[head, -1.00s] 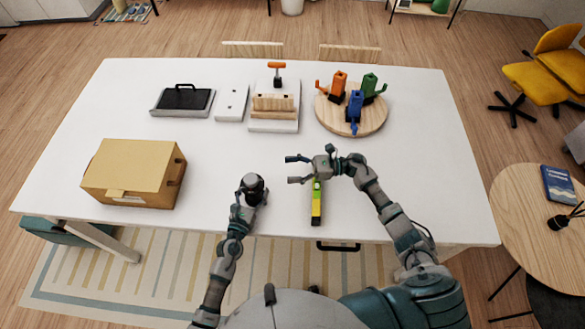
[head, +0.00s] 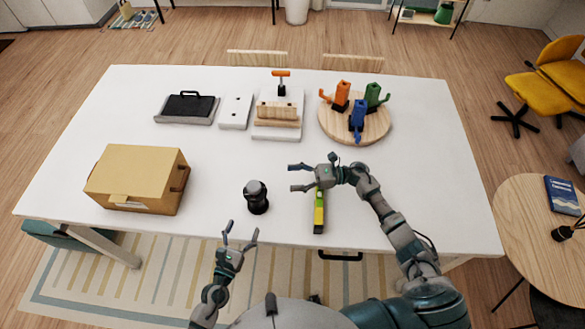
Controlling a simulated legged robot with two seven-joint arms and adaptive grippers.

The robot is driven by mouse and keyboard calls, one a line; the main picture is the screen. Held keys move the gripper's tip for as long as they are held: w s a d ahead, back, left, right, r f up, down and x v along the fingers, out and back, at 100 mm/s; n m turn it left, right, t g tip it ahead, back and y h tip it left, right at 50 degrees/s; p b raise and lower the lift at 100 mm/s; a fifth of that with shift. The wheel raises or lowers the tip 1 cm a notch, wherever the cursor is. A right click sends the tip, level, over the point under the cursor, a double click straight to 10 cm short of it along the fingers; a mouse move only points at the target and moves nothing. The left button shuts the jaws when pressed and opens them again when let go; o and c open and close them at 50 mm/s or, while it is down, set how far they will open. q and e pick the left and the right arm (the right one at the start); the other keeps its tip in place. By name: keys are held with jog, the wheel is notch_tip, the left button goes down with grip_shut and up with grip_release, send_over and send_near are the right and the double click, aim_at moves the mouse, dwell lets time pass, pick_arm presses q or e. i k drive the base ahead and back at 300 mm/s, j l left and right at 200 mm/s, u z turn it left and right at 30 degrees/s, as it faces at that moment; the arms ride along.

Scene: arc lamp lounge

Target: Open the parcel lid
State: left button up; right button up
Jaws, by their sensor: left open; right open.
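The parcel (head: 138,178) is a tan cardboard box at the left of the white table, its lid closed flat on top. A pale label shows on its front side and a dark slot on its right side. My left gripper (head: 242,238) is open and empty at the table's front edge, to the right of the parcel and apart from it. My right gripper (head: 291,178) is open with its fingers pointing left, over the middle of the table, just above the far end of a yellow-green level (head: 319,212). I cannot tell whether it touches the level.
A dark cylindrical object (head: 256,197) stands between the parcel and my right gripper. At the back are a black-topped tray (head: 187,106), a white plate (head: 236,110), a wooden block fixture (head: 277,112) and a round board (head: 374,125) with coloured figures. The table (head: 222,165) is clear right of the parcel.

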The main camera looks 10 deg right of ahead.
aim_at(122, 171)
jog(key=k+j, duration=0.75)
jog(key=k, duration=0.1)
